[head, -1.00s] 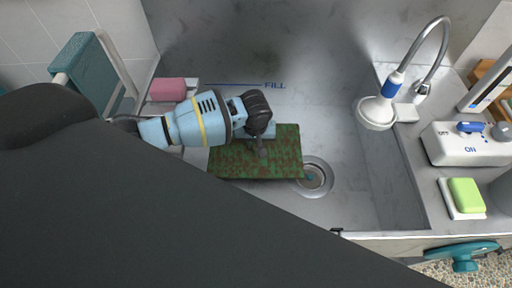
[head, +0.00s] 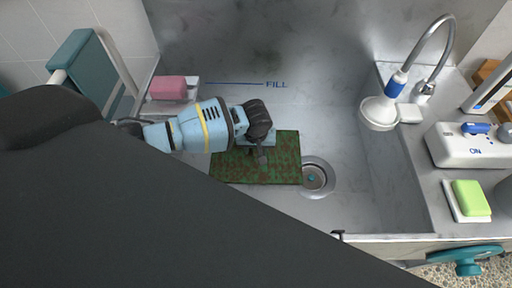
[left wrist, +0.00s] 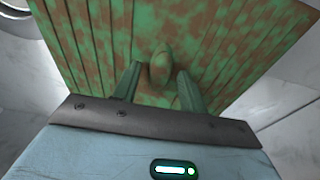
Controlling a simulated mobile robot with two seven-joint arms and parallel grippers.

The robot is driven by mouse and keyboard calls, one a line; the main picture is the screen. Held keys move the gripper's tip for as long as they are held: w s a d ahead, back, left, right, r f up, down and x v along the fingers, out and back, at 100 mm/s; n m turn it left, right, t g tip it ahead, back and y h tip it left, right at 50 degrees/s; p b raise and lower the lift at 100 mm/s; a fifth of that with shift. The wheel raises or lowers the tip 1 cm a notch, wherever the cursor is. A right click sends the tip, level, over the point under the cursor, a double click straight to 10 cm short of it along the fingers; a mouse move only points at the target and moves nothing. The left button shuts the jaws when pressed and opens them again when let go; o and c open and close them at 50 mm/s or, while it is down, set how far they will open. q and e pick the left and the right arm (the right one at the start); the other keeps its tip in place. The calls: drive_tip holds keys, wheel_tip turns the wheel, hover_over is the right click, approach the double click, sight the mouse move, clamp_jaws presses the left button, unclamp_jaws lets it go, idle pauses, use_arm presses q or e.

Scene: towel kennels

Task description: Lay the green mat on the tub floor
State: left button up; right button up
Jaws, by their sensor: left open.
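The green mat (head: 232,166), mottled with brown, lies flat over the tub floor (head: 325,130), just left of the drain. It appears level with the floor, but I cannot see under it to tell full contact. My left gripper (head: 262,156) is over the mat, pointing down. In the left wrist view the ribbed mat (left wrist: 235,50) fills most of the picture, and a rounded knob (left wrist: 161,66) on it stands between the two open fingers of my left gripper (left wrist: 158,78). My right gripper is in neither view.
The drain (head: 316,177) is right beside the mat. A pink soap (head: 169,88) sits on a ledge at the left. The floor behind the mat is clear.

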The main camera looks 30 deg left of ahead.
use_arm(q)
drive_tip(key=shift+r, duration=0.2)
wheel_tip(320, 180, up, 12)
drive_tip(key=s+p, duration=0.1)
drive_tip(key=p, duration=0.1)
drive_tip(key=shift+s+d+p, duration=0.3)
drive_tip(key=shift+s+d, duration=0.05)
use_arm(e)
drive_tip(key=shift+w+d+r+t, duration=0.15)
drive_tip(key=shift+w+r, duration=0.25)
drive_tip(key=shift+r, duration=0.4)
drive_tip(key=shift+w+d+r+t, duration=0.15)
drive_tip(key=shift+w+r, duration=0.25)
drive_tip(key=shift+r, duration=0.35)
use_arm(q)
drive_tip(key=shift+f, duration=0.15)
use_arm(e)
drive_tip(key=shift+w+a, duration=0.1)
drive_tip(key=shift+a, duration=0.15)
